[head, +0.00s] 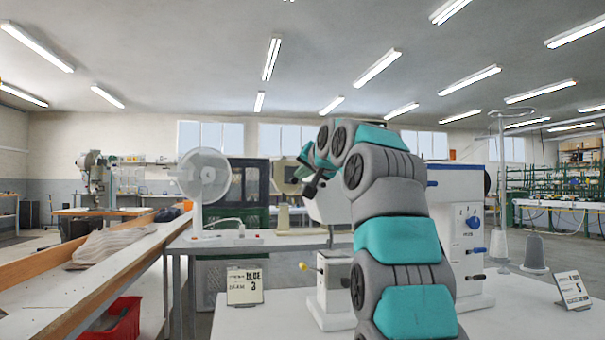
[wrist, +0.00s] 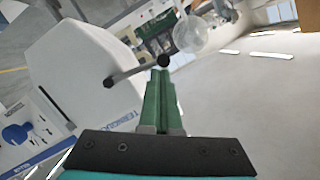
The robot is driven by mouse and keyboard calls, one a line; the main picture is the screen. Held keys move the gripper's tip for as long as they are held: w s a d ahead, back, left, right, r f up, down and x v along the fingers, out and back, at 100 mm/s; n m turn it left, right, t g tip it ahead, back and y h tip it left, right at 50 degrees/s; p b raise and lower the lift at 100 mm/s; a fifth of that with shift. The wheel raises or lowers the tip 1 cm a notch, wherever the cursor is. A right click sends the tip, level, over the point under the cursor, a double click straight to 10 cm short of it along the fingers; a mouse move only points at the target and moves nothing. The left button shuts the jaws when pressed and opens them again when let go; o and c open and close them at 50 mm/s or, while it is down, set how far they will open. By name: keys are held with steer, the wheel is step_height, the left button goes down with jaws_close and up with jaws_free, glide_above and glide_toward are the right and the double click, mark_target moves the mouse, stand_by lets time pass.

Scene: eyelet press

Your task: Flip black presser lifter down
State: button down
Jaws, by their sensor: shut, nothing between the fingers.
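The black presser lifter (wrist: 136,72) is a short bar with a round knob at each end, beside the white machine head in the wrist view. Its right knob is right at the tips of my gripper (wrist: 160,73). My green fingers are shut with nothing between them; I cannot tell whether they touch the knob. The white sewing machine (wrist: 82,75) fills the left of the wrist view. In the head view the machine (head: 463,225) stands partly hidden behind my arm, and small dark parts near the arm's end are too unclear to separate.
A card sign (head: 245,287) stands on the white table (head: 275,320) left of the machine, and another sign (head: 572,290) stands right. A yellow-tipped lever (head: 304,267) juts left from the machine's lower part. A white fan (head: 203,180) stands on a table behind.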

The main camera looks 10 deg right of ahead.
steer(key=shift+a+f+n, duration=0.15)
steer(key=shift+f+n, duration=0.2)
steer(key=shift+n, duration=0.05)
steer(key=shift+a+f+n+h+b, duration=0.2)
steer(key=shift+f+n+h+b, duration=0.5)
steer(key=shift+f+n, duration=0.3)
steer(key=shift+f, duration=0.1)
stand_by(0.4)
steer(key=s+d+r+p, duration=0.1)
steer(key=s+r, duration=0.5)
steer(key=s, duration=0.3)
steer(key=shift+s+r, duration=0.2)
steer(key=shift+s, duration=0.15)
